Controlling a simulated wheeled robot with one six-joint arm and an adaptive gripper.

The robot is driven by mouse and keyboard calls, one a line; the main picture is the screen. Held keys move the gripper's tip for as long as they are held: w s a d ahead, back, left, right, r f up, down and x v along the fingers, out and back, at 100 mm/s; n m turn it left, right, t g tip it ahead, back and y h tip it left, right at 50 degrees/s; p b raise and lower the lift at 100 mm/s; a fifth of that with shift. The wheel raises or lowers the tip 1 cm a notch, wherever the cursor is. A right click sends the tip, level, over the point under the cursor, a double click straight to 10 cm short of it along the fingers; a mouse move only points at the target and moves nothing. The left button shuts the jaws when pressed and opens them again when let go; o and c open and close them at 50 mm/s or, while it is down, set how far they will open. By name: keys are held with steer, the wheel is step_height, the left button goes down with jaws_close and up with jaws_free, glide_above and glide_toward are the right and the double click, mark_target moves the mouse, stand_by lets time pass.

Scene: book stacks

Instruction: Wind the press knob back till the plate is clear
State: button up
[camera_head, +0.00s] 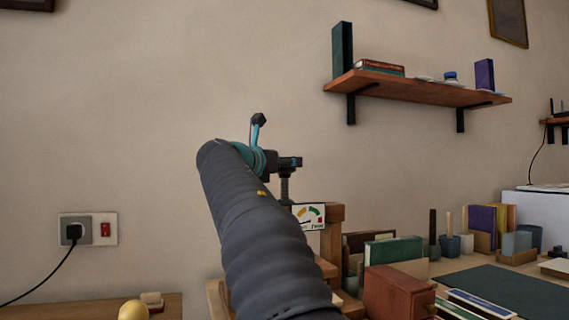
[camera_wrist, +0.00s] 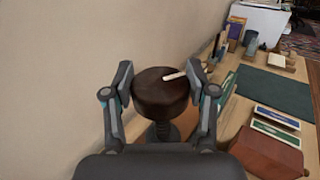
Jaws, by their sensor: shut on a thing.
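The press knob (camera_wrist: 160,100) is a dark brown round knob with a pale pointer mark on top. My gripper (camera_wrist: 160,78) is shut on it, one finger pad against each side, seen from above in the wrist view. A dark threaded screw (camera_wrist: 160,132) runs down below the knob; it also shows in the head view (camera_head: 285,187). The press's wooden frame (camera_head: 335,232) carries a gauge card (camera_head: 308,216) with green, yellow and red marks. My arm hides the lower press in the head view, so I cannot see the plate or its gap.
A wooden box (camera_head: 392,293), upright books (camera_head: 393,250) and pen pots (camera_head: 450,243) stand right of the press. A dark green mat (camera_head: 505,290) covers part of the table. A wall shelf (camera_head: 420,87) hangs above right. The wall is close behind the press.

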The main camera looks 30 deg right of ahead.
steer(key=n+t+y+p, duration=0.1)
steer(key=t, duration=0.1)
steer(key=n+t+y+p, duration=0.1)
steer(key=n+t+p, duration=0.1)
steer(key=shift+s+d+r+n+t+y, duration=0.1)
steer(key=shift+r+n+t+y, duration=0.1)
steer(key=shift+n+t+y, duration=0.15)
steer(key=shift+f+n+t+y+p, duration=0.1)
steer(key=shift+n+t+y+p, duration=0.3)
steer(key=shift+t+p, duration=0.2)
steer(key=shift+f, duration=0.2)
steer(key=o, duration=1.2)
steer(key=shift+r, duration=0.1)
steer(key=shift+s+a, duration=0.15)
steer(key=shift+a, duration=0.2)
steer(key=v, duration=1.1)
steer(key=shift+s, duration=0.15)
